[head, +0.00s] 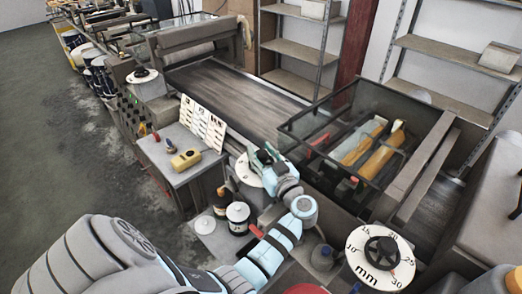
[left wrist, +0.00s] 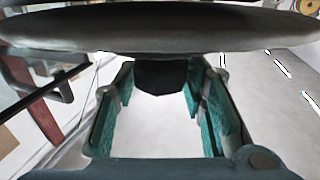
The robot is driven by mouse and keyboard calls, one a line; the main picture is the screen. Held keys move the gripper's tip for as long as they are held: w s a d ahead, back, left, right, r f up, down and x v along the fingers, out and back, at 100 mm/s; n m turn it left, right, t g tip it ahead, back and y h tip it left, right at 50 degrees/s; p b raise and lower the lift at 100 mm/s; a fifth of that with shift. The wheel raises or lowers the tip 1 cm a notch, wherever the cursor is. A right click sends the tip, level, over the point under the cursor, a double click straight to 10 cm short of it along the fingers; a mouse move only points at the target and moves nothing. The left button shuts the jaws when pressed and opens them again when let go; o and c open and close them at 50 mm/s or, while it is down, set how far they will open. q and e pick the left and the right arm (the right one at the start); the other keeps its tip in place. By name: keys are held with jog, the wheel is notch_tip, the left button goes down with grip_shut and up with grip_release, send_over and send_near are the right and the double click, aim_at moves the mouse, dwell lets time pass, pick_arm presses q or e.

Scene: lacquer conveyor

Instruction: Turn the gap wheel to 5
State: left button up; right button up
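My left gripper (head: 266,157), with teal finger pads, is at a white round dial (head: 247,172) on the machine's side in the head view. The gripper hides most of this dial, so its marks cannot be read. In the left wrist view the left gripper's fingers (left wrist: 165,110) stand apart, with a dark knob (left wrist: 162,76) between their far ends under a broad dark disc (left wrist: 160,30). Whether the pads press on the knob is unclear. A second white dial (head: 361,245), marked "mm" with numbers including 15 to 30, has a black handwheel (head: 381,252). My right gripper is not in view.
A glass-walled bin (head: 318,130) with yellow pieces stands right of the gripper. Below the gripper are a dark bottle (head: 221,201) and a white-topped jar (head: 238,212). A grey side table (head: 185,170) with a yellow item is to the left. The conveyor belt (head: 235,98) runs behind.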

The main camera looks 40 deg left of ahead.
aim_at(262, 153)
pick_arm(q)
jog(key=shift+o, duration=0.8)
jog(key=shift+f, duration=0.1)
notch_tip(262, 153, up, 10)
